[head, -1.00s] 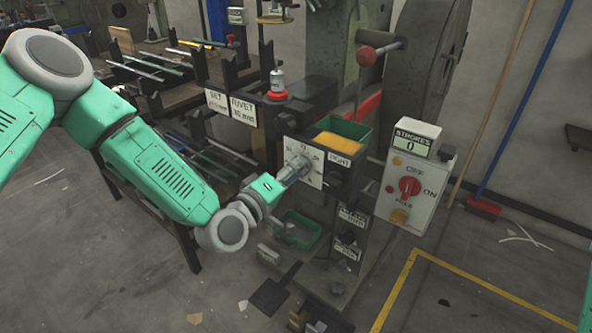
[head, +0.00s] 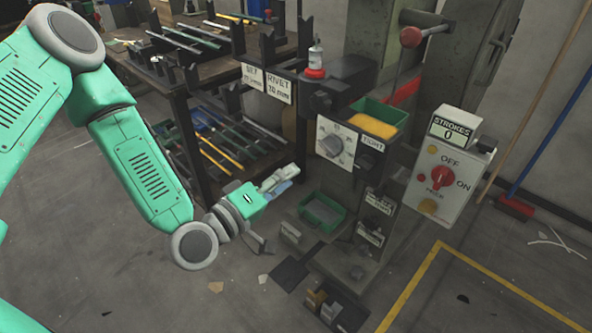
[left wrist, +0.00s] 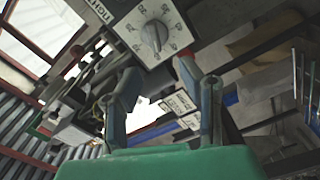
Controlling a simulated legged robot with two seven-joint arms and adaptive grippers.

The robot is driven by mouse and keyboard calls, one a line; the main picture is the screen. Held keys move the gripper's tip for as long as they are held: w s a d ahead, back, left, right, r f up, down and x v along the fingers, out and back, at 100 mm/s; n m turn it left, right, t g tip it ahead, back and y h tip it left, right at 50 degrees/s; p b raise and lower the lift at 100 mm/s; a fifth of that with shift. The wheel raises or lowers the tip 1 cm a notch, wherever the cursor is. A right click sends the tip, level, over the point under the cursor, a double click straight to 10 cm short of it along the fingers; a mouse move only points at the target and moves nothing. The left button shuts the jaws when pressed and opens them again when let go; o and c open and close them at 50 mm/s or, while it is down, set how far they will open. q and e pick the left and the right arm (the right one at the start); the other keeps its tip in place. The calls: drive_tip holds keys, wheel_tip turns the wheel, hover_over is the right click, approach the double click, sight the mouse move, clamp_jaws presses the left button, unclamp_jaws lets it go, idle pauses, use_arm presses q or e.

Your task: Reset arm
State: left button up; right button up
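My left arm (head: 140,165) reaches in from the left. My left gripper (head: 281,179) is left of and below the press's dial (head: 334,146), apart from it. In the left wrist view the two fingers of this gripper (left wrist: 168,92) stand apart with nothing between them, so it is open. The white dial plate with its grey knob (left wrist: 155,35) shows beyond the fingertips in that view. My right gripper is not in view.
The press carries a green bin of yellow pieces (head: 382,112) and a control box (head: 441,180) with a red switch. A lower green tray (head: 322,212) is near my gripper. A rack table (head: 180,85) stands behind my arm. Floor at lower left is mostly clear.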

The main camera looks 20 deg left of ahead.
use_arm(q)
drive_tip(key=shift+d, duration=0.1)
idle(0.3)
drive_tip(key=s+d+f+m+g+p, duration=0.3)
drive_tip(key=s+f+m+g, duration=0.3)
drive_tip(key=s+f+g, duration=0.45)
drive_tip(key=s+a+f+m+g+y+p, duration=0.1)
drive_tip(key=s+a+f+m+g+y, duration=0.1)
drive_tip(key=s+a, duration=0.3)
drive_tip(key=s+a+f+m+g+y+p, duration=0.1)
drive_tip(key=s+a+f+g+y, duration=0.3)
drive_tip(key=s, duration=0.6)
drive_tip(key=shift+a+f+m, duration=0.5)
drive_tip(key=shift+a+f, duration=0.05)
drive_tip(key=shift+f, duration=0.1)
drive_tip(key=shift+w, duration=0.15)
